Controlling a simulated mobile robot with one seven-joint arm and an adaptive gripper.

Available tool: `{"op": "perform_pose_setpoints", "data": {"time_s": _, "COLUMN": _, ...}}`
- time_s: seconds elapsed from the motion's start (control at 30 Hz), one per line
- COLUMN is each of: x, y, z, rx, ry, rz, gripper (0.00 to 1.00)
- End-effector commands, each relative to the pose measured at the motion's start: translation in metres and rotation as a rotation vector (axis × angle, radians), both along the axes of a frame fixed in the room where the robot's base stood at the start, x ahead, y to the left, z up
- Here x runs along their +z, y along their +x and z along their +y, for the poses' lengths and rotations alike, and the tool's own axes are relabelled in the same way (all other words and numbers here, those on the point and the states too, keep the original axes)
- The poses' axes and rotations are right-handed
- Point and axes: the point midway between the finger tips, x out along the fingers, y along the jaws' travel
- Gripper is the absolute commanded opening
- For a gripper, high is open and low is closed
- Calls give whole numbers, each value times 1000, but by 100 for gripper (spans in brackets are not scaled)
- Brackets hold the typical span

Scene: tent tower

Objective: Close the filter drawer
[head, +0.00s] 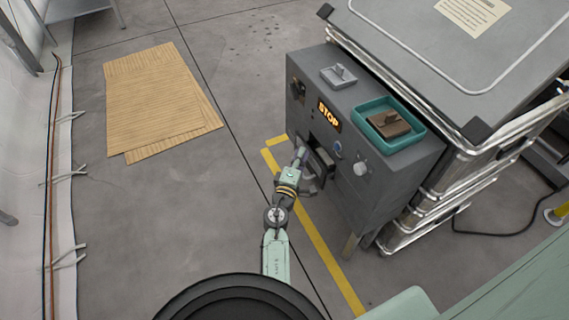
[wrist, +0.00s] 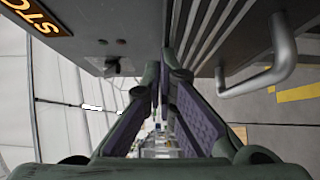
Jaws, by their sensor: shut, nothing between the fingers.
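The filter drawer (head: 322,160) stands out from the front of a grey cabinet (head: 375,185), below the lit STOP sign. In the wrist view the drawer (wrist: 214,65) shows dark slats, and its front plate carries a bent metal handle (wrist: 283,62) at the right. My gripper (head: 302,152) is at the drawer's left side in the head view, close to the cabinet front. In the wrist view my gripper (wrist: 163,75) has its fingers together and empty, beside the slats. I cannot tell whether it touches the drawer. My gripper hides part of the drawer in the head view.
The cabinet top holds a grey tray (head: 339,76) and a teal tray (head: 366,108) with a brown block (head: 388,123). A knob (head: 360,169) sticks out right of the drawer. Stacked metal cases (head: 455,65) stand behind. The floor at the left is open, with cardboard sheets (head: 155,95).

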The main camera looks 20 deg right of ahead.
Motion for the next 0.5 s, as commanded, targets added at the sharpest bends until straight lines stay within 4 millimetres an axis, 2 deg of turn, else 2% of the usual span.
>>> {"op": "perform_pose_setpoints", "data": {"time_s": 0.03, "x": 0, "y": 0, "z": -10, "rx": -2, "ry": 0, "rz": -1, "gripper": 0}}
{"op": "perform_pose_setpoints", "data": {"time_s": 0.2, "x": 0, "y": 1, "z": -30, "rx": -1, "ry": 0, "rz": -1, "gripper": 0}}
{"op": "perform_pose_setpoints", "data": {"time_s": 0.5, "x": 0, "y": 1, "z": -41, "rx": -1, "ry": 0, "rz": 0, "gripper": 0}}
